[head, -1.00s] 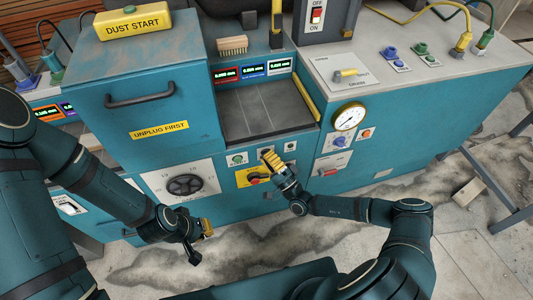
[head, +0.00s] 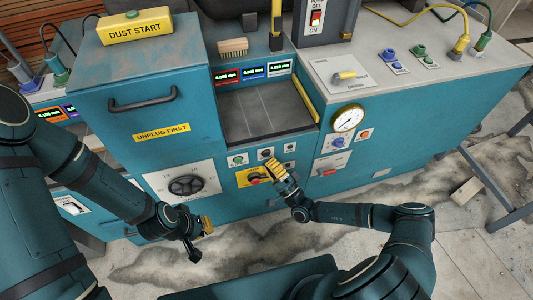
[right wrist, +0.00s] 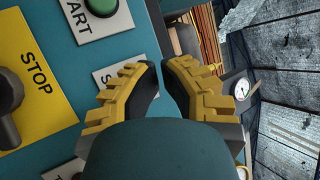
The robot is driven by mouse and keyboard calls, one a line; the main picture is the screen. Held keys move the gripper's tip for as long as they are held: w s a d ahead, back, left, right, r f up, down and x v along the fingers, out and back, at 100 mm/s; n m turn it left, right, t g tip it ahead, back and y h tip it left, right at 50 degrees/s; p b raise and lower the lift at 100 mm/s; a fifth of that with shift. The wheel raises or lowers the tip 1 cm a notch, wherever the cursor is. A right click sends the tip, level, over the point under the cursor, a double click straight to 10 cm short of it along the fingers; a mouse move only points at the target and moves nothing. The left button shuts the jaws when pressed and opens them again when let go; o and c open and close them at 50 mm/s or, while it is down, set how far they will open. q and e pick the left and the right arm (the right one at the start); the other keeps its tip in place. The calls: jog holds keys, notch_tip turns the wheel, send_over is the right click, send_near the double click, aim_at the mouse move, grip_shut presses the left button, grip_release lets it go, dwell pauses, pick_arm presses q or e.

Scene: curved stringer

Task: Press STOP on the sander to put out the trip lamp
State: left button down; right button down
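The teal sander fills the head view. Its yellow STOP plate (head: 242,179) bears a small red button (head: 254,180). In the right wrist view the STOP plate (right wrist: 35,75) lies at the left, with a dark rounded part (right wrist: 8,108) cut by the picture edge. My right gripper (head: 269,164) is in front of the panel, just up and right of the red button, holding nothing. Its fingertips (right wrist: 161,70) are almost together, with a narrow gap. My left gripper (head: 202,238) hangs low in front of the handwheel, fingers apart and empty. I cannot tell which light is the trip lamp.
A green START button (head: 237,160) sits above the STOP plate and shows in the right wrist view (right wrist: 101,6). Other small buttons are beside it. A handwheel (head: 186,186) is to the left, a gauge (head: 347,118) and an orange lamp (head: 365,134) to the right.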

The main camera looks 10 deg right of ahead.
jog(key=s+p, duration=0.2)
jog(key=s, duration=0.2)
dwell(1.0)
